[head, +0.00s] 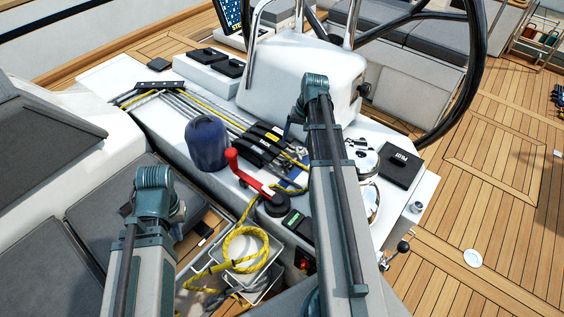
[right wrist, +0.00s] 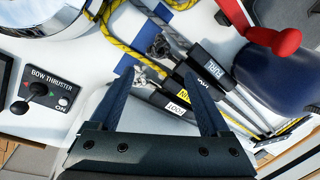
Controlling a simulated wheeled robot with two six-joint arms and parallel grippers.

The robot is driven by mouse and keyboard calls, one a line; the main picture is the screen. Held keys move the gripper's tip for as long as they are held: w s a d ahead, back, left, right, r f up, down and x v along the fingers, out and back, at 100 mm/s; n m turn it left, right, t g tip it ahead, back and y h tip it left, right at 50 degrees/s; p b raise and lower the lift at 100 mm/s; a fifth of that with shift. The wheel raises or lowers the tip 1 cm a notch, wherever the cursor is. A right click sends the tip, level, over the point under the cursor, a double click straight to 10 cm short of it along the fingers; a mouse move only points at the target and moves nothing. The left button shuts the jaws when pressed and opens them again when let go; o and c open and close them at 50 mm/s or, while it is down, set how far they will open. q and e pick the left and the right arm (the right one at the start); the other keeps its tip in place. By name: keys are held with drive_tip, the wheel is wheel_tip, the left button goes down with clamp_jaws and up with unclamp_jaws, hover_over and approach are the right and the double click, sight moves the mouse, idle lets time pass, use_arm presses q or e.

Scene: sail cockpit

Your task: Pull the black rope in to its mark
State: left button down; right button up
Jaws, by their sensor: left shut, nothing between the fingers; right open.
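Several ropes, one yellow and others grey to dark, run to the black rope clutches (head: 265,140). No rope reads clearly as black; the thin dark lines (right wrist: 240,112) behind the clutches are the closest, in the right wrist view. Yellow and grey-dark tails (head: 222,298) hang in a bin in front. My right gripper (right wrist: 155,82) is open and empty above the clutches, one labelled FURL, with labelled handles between and beyond its fingers. In the head view its arm hides it. My left gripper (head: 155,190) is low at the left, shut and empty, fingers mostly hidden by its wrist.
A blue-covered winch (head: 207,142) and red winch handle (head: 235,165) stand beside the clutches. A chrome winch (head: 372,200) is partly behind my right arm. A bow thruster panel (right wrist: 45,92) is left of the right gripper.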

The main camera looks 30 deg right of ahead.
sight(288, 162)
drive_tip(key=f+b, duration=0.4)
drive_tip(key=w+a+f+b, duration=0.1)
drive_tip(key=f+b, duration=0.4)
drive_tip(key=a+f+b, duration=0.1)
drive_tip(key=f+b, duration=0.3)
drive_tip(key=shift+w+a+f, duration=0.1)
drive_tip(key=shift+w+f, duration=0.15)
drive_tip(key=shift+f, duration=0.05)
clamp_jaws()
